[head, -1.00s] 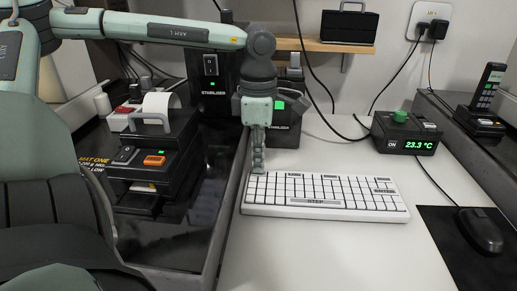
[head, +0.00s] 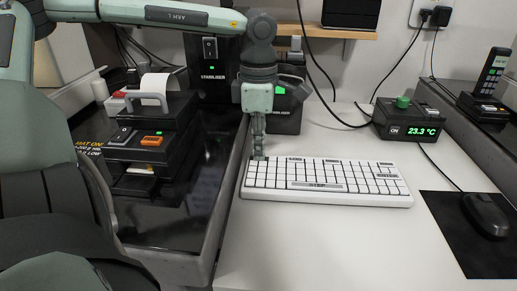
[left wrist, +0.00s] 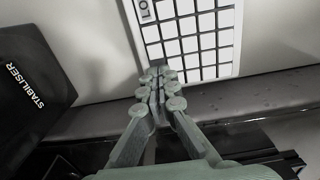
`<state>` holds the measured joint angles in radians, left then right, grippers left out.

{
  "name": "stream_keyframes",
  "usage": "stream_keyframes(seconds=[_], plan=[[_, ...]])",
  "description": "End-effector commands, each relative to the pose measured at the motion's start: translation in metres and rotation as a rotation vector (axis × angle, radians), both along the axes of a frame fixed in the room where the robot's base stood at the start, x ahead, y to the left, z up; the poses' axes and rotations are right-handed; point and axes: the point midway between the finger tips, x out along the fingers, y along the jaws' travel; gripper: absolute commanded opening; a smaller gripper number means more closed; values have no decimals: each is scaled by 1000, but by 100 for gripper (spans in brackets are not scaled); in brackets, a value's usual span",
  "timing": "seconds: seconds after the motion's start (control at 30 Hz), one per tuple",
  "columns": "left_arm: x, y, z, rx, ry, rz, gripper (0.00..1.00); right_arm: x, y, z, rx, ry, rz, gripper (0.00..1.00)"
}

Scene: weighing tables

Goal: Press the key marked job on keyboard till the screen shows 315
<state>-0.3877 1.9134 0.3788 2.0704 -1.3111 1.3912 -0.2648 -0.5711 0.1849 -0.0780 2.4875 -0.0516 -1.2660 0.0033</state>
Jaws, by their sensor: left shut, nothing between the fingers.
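The white keyboard (head: 325,198) lies on the white table in the head view, with dark-labelled keys along its far row and one on a long key. Its labels are too small to read there. My left gripper (head: 258,155) points down at the keyboard's far left corner. Its fingers are shut and empty, and I cannot tell whether they touch a key. In the left wrist view the shut fingertips (left wrist: 158,75) lie close to the keyboard's edge (left wrist: 195,75). A marked key (left wrist: 146,10) shows beyond them, its label cut off. No screen reading 315 is visible. My right gripper is not in view.
A black box with a green knob (head: 403,102) reads 23.3 °C. A mouse (head: 486,215) lies on a dark mat at the right. A black printer-like device (head: 150,135) stands left. The table's front is clear.

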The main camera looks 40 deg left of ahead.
Motion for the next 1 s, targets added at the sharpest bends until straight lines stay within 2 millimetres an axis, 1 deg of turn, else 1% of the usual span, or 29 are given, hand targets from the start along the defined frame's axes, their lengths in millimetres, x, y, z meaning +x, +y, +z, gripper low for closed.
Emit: stream_keyframes(seconds=[0.03, 0.27, 0.37, 0.7, 0.83, 1.0], plan=[[-4, 0, -8, -5, 14, 2, 0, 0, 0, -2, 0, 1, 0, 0], [-4, -1, -6, -7, 15, 2, 0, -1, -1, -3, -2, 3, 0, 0], [-4, -1, 3, -5, 13, 2, 0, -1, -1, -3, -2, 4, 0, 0], [-3, -1, 60, 1, 0, 1, 0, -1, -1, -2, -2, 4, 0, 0], [-3, -1, 74, 3, -3, 2, 0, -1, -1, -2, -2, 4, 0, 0], [-3, -1, 82, 2, -2, 1, 0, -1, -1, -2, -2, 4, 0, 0]])
